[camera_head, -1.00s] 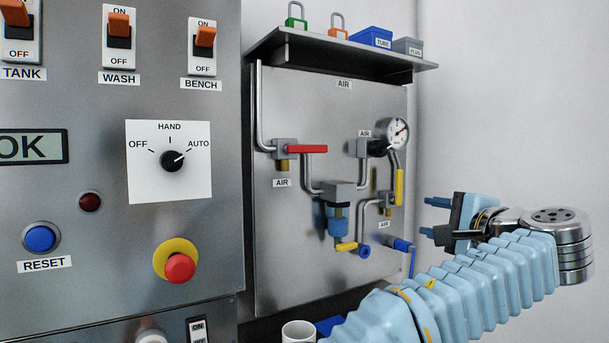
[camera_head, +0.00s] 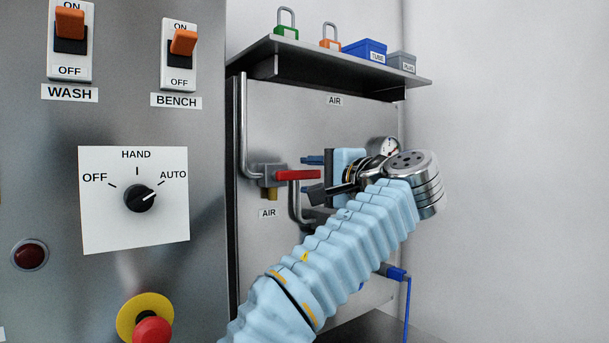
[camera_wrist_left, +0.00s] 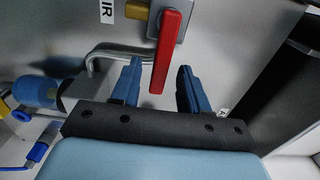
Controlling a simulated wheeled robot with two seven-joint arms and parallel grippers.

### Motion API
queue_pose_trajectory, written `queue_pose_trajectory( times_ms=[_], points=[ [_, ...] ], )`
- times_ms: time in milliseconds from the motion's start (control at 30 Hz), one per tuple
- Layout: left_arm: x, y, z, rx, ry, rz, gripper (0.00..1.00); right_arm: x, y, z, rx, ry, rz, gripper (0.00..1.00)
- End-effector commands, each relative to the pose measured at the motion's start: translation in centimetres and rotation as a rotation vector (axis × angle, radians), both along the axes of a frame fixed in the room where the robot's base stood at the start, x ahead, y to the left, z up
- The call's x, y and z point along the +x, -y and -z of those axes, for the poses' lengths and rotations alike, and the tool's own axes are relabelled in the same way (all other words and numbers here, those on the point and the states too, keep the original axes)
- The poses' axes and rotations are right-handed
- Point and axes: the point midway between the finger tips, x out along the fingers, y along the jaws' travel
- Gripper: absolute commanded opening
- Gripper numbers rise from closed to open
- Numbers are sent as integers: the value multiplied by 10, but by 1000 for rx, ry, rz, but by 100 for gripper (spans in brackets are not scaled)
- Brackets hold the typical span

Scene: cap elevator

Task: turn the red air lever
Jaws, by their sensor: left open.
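The red air lever (camera_head: 296,175) lies roughly level in the head view, reaching right from its grey valve body (camera_head: 270,173) on the AIR panel. My left gripper (camera_head: 311,174) is open at the lever's free end, one finger above it and one below. In the left wrist view the red lever (camera_wrist_left: 167,50) reaches into the gap between the two blue fingers of my left gripper (camera_wrist_left: 159,75). Clear space shows on both sides of it, and neither finger is seen gripping it. My right gripper is out of view.
A shelf (camera_head: 330,68) with padlocks and small boxes juts out above the panel. The control cabinet (camera_head: 110,120) stands close on the left. A gauge (camera_head: 388,147) and other pipework are partly hidden behind my left arm. The wall on the right is bare.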

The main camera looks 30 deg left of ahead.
Motion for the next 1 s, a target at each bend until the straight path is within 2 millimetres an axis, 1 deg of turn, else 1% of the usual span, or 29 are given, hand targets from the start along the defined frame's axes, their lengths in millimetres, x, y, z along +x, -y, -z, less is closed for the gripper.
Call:
queue_pose_trajectory(
  times_ms=[33, 100, 200, 333, 533, 800, 833, 1000],
  points=[
    [3, -8, 0, -2, -1, -3, 45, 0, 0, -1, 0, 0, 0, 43],
    [7, -16, 0, -1, -1, -1, 45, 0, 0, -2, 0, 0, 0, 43],
    [10, -23, 0, -1, 0, 0, 45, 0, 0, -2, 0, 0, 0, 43],
    [11, -26, 0, -1, 0, 1, 45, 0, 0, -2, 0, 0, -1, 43],
    [11, -26, 0, -1, 0, 1, 45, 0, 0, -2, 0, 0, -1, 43],
    [11, -25, 0, -1, 0, 1, 3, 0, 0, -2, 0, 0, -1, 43],
    [11, -25, 0, -1, 0, 1, 0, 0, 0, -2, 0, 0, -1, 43],
    [11, -25, 0, -1, -1, 1, 0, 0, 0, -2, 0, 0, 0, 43]
  ],
)
